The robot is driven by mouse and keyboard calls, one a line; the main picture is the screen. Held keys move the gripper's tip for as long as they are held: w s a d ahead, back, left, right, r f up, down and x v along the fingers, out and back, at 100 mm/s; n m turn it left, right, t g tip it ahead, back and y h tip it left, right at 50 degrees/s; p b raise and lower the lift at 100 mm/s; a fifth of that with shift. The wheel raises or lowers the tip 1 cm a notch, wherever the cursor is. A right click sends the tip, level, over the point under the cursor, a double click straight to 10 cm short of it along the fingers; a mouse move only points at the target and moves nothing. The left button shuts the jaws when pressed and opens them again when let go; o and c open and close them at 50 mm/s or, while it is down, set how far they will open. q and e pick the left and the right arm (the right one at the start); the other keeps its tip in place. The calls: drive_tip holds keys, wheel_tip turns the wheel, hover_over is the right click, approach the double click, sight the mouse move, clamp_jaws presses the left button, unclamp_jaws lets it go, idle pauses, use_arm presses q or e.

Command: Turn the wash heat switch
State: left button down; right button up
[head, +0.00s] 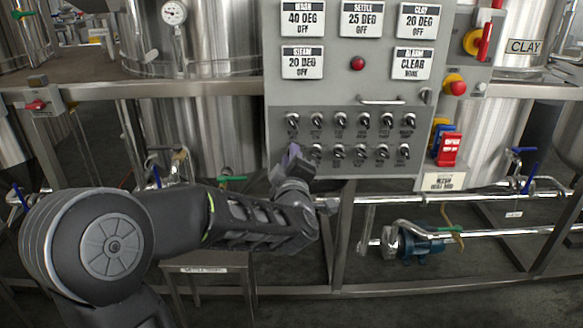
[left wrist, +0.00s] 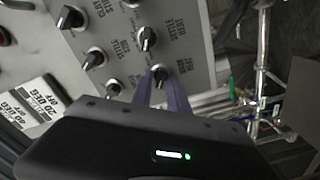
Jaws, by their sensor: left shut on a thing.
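The grey control panel (head: 330,85) carries two rows of black rotary switches. My left gripper (head: 292,157) reaches the lower row's left end and hides the switch there in the head view. In the left wrist view, my left gripper's purple fingers (left wrist: 161,90) are closed around that end switch (left wrist: 160,71), which I take as the wash heat switch; its small label is hard to read. The switch's pointing direction is unclear. The wash sign (head: 303,18) reads 40 DEG OFF. My right gripper is not in view.
Neighbouring switches (head: 316,152) sit close beside my fingers, with another row (head: 292,120) just above. A handle (head: 382,100) sticks out of the panel. A red emergency button (head: 456,87) is at the right. Pipes and a blue pump (head: 422,245) lie below.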

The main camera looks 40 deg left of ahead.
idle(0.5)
use_arm(q)
drive_tip(key=c, duration=1.5)
unclamp_jaws()
drive_tip(key=v, duration=0.8)
drive_tip(key=shift+w, duration=0.1)
